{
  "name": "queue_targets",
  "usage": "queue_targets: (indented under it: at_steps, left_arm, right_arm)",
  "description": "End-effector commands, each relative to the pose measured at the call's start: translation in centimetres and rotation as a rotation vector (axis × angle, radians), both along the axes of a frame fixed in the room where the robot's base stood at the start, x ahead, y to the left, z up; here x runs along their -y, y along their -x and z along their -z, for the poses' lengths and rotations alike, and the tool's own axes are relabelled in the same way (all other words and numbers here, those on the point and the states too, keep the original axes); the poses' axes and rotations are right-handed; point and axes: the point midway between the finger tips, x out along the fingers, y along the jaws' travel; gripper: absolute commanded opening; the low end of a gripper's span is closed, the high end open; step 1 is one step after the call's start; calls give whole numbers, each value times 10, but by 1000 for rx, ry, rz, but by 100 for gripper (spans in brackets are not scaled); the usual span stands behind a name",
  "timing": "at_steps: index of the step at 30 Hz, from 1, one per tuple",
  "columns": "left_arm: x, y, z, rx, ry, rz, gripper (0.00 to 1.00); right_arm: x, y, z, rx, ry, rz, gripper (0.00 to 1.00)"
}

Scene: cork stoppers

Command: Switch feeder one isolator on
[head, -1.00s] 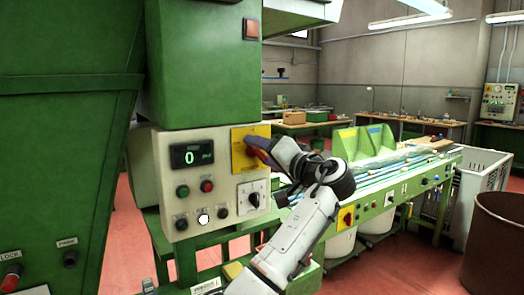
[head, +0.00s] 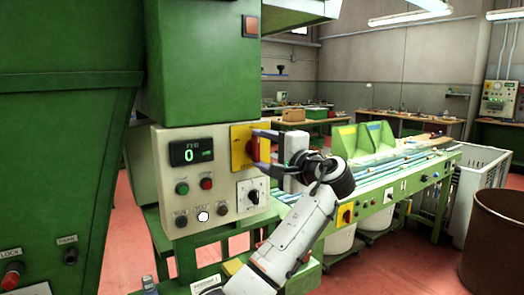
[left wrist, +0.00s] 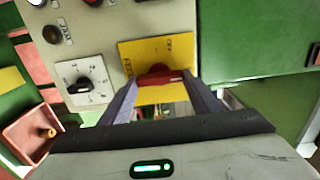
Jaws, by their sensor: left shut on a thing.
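The isolator is a yellow plate (head: 237,148) with a red handle (head: 254,150), on the right side of a cream control panel. In the left wrist view the yellow plate (left wrist: 128,52) and the red handle (left wrist: 160,75) lie straight ahead, the handle between my fingertips. My left gripper (head: 258,148) reaches the handle from the right and is shut on it. The fingers cover part of the handle and plate in the head view. Lettering on the plate is too small to read. My right gripper is not in view.
The panel also holds a display (head: 191,153) showing 0, green and red buttons, and a black rotary switch (head: 252,194) just below the isolator. A green hopper stands at the left. A green conveyor bench (head: 420,185) runs behind my arm at the right.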

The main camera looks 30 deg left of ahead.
Motion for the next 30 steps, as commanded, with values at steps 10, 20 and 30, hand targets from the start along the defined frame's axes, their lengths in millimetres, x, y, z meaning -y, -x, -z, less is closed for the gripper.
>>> queue_targets:
  at_steps: [10, 20, 30]
  left_arm:
    - [0, 0, 1, -28, -11, 0, 34]
    - [0, 0, 1, -28, -11, 0, 75]
    - [3, 1, 1, -24, -10, 1, 75]
  right_arm:
    - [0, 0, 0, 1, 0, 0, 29]
    - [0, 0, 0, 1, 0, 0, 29]
    - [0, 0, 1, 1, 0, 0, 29]
